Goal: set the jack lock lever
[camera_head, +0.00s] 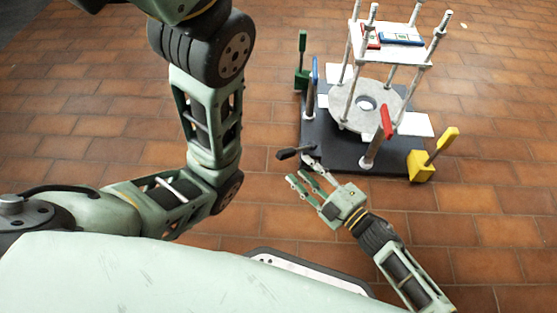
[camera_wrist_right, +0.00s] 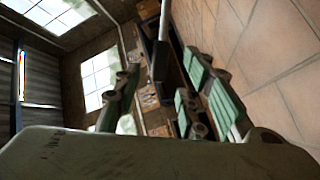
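A black-handled lever (camera_head: 290,153) sticks out to the left from the front edge of the dark base plate (camera_head: 345,150). Levers with green (camera_head: 302,45), blue (camera_head: 315,70), red (camera_head: 386,122) and yellow (camera_head: 448,140) handles also stand at the plate; no label shows which one is the jack lock lever. My right gripper (camera_head: 304,178) is open and empty, just in front of the black lever and apart from it. In the right wrist view its fingers (camera_wrist_right: 160,100) are spread, with a pale rod (camera_wrist_right: 177,55) beyond them. My left gripper is out of view.
A round grey flange (camera_head: 362,95) stands on the plate, with upright rods and a white top plate (camera_head: 395,48) carrying red and blue items. A yellow block (camera_head: 418,165) sits at the right front corner. The brick floor (camera_head: 490,230) around is clear.

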